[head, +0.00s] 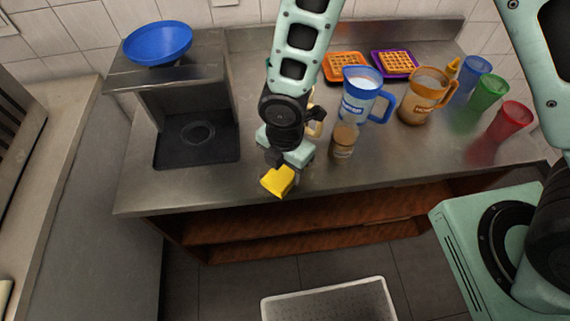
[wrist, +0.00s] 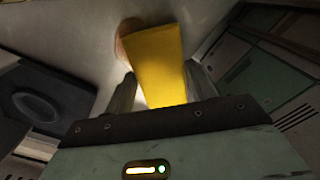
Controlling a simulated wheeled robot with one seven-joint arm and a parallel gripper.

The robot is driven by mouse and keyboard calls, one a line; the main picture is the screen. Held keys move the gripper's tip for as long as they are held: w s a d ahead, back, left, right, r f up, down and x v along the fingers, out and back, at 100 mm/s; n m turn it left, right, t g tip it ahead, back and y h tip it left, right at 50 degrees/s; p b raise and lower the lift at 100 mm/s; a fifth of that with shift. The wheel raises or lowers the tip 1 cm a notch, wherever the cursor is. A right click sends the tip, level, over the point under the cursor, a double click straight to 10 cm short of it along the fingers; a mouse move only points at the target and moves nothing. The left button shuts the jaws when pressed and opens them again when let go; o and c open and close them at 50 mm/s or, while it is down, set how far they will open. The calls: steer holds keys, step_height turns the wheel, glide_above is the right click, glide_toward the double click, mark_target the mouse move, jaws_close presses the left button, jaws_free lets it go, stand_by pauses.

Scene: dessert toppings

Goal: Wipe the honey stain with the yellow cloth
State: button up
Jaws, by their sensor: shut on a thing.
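The yellow cloth (head: 277,182) hangs from my gripper (head: 284,163) near the front edge of the steel counter. The wrist view shows the cloth (wrist: 158,65) between the two fingers of my gripper (wrist: 158,90), which is shut on it. A brownish patch (wrist: 124,44), likely the honey stain, shows beside the cloth's upper left edge, partly covered by it. I cannot tell if the cloth touches the surface. In the head view I cannot make out the stain.
A small jar (head: 343,143) stands just right of my gripper. Behind it are a blue pitcher (head: 357,103) and an orange pitcher (head: 421,105). Coloured cups (head: 508,124) stand at the right. A dark machine (head: 187,85) with a blue bowl (head: 158,43) stands left. The counter's front left is clear.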

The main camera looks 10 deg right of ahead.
steer(key=shift+f+b, duration=0.85)
steer(key=shift+f, duration=0.15)
stand_by(0.3)
steer(key=shift+w+r+p, duration=0.2)
steer(key=shift+w+p, duration=0.55)
steer(key=shift+w, duration=0.65)
steer(key=shift+w+d+f+p, duration=0.1)
steer(key=shift+w+p, duration=0.3)
steer(key=shift+w, duration=0.8)
steer(key=shift+w+d+f+p, duration=0.1)
steer(key=shift+w+p, duration=0.25)
steer(key=shift+w, duration=0.8)
steer(key=shift+r, duration=0.1)
steer(key=shift+a, duration=0.1)
